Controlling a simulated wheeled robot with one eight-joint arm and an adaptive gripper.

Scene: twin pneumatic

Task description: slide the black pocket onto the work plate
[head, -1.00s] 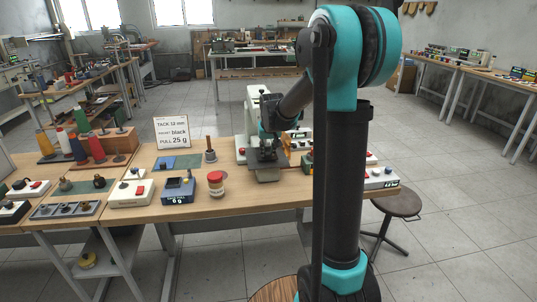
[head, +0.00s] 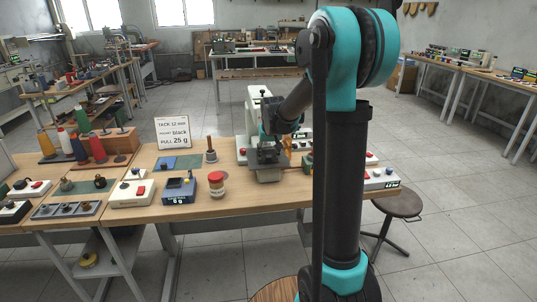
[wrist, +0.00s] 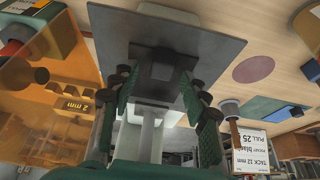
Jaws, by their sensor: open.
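My gripper (head: 267,154) is at the machine on the bench, over a grey block (head: 268,174). In the wrist view the gripper (wrist: 163,82) has its green-padded fingers apart. A dark grey square plate (wrist: 212,42) lies in front of and between the fingertips; I take it for the work plate. A darker patch (wrist: 160,68) sits on it between the fingertips; I cannot tell whether this is the black pocket or part of the fixture. A pale post (wrist: 150,135) stands between the fingers. My arm hides part of the machine in the head view.
A white machine column (head: 255,110) rises behind my gripper. An orange see-through panel (wrist: 60,85) is close at the left in the wrist view. A red-topped jar (head: 216,185), a blue scale (head: 179,190) and a sign (head: 173,133) stand left of the machine.

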